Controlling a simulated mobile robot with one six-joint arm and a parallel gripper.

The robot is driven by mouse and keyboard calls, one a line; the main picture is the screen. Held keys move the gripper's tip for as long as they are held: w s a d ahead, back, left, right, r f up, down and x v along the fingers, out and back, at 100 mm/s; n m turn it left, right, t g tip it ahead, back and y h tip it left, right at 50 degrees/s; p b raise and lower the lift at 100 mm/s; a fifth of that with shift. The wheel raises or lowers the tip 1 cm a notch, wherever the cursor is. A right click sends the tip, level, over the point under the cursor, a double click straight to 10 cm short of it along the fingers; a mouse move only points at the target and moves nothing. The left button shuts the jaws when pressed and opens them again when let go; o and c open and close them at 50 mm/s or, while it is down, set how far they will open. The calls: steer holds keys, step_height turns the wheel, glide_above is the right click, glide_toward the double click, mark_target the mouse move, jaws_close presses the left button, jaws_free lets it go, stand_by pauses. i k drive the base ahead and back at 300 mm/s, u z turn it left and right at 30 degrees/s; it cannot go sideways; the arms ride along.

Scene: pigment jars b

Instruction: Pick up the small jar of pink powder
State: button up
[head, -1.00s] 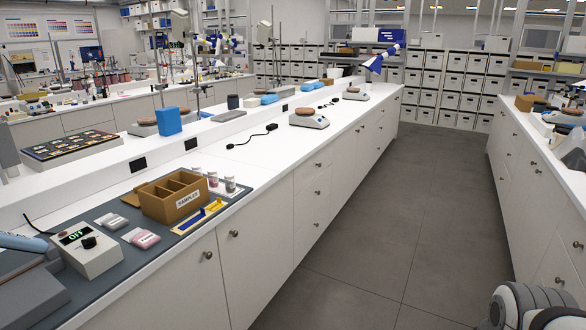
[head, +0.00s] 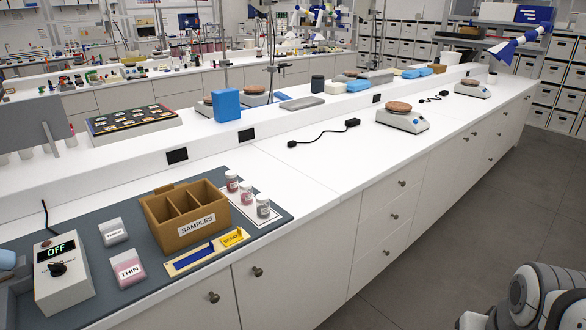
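Three small jars with pale lids stand in a row on a white card (head: 268,219) at the right end of the grey mat. The far jar (head: 232,184) and the middle jar (head: 247,194) look reddish to pink inside; the near jar (head: 263,207) looks grey. At this size I cannot tell for sure which one holds the pink powder. All three stand upright beside the brown samples box. My gripper is not in view; only a rounded white and grey part of my arm shows at the lower right, far from the jars.
The samples box (head: 184,232) stands left of the jars. A blue-and-yellow strip (head: 204,250), a pink-and-white packet (head: 127,270), a pale packet (head: 113,232) and a control box (head: 62,275) marked OFF share the grey mat (head: 160,287). White bench right of the jars is clear.

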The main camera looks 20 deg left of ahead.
mark_target(247, 189)
steer(key=u, duration=0.7)
steer(key=i, duration=1.15)
steer(key=u, duration=0.95)
steer(key=i, duration=0.5)
steer(key=u, duration=0.3)
steer(key=k, duration=0.85)
steer(key=u, duration=0.2)
steer(key=i, duration=0.85)
steer(key=z, duration=0.05)
